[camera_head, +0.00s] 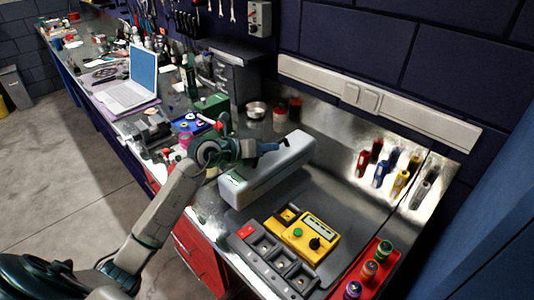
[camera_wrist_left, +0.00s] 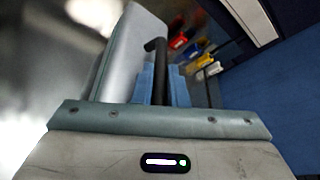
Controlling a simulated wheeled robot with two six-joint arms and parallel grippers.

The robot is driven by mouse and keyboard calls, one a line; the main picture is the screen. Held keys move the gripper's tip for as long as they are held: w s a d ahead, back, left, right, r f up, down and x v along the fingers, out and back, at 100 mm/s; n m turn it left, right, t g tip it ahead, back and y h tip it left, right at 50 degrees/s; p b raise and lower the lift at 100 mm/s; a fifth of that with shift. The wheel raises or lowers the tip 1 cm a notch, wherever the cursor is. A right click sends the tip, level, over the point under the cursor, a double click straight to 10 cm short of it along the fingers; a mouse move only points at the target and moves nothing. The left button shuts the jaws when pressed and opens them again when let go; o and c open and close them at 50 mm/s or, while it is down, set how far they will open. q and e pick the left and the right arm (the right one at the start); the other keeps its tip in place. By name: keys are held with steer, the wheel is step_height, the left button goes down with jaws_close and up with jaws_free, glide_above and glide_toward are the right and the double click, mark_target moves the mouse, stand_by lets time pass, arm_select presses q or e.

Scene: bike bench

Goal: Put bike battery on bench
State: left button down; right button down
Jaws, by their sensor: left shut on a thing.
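The bike battery (camera_head: 272,172), a long pale grey-white case with a small green and red marking on its near end, lies lengthwise over the bench (camera_head: 335,125). Whether its underside touches the bench top cannot be told. My left gripper (camera_head: 270,147) reaches over it from the left and is shut on its dark handle. In the left wrist view the black handle (camera_wrist_left: 157,68) sits between the blue fingers, and the battery's grey case (camera_wrist_left: 128,50) shows behind and to the left. My right gripper is out of view.
A yellow tester (camera_head: 303,237) and a grey row of sockets (camera_head: 272,262) stand in front of the battery. A red tray (camera_head: 365,270) holds coloured bottles at the right. A laptop (camera_head: 130,85) and clutter fill the left. Grey mat right of the battery is clear.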

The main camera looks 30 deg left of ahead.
mark_target(267, 154)
arm_select(q)
steer(key=shift+w+a+r, duration=0.1)
steer(key=shift+w+a, duration=0.1)
steer(key=shift+w, duration=0.3)
steer(key=shift+w+a+r, duration=0.1)
steer(key=shift+w+a, duration=0.05)
steer(key=shift+w, duration=0.35)
steer(key=shift+f+p, duration=0.75)
steer(key=shift+f, duration=0.95)
steer(key=c, duration=1.7)
jaws_free()
steer(key=shift+s+f, duration=0.15)
steer(key=shift+f, duration=0.2)
steer(key=shift+o, duration=1.2)
steer(key=shift+s+r, duration=0.15)
steer(key=shift+s+a, duration=0.3)
steer(key=b+v, duration=0.2)
steer(key=v, duration=0.7)
steer(key=shift+d, duration=0.1)
steer(key=shift+b+v, duration=0.45)
steer(key=shift+v, duration=0.65)
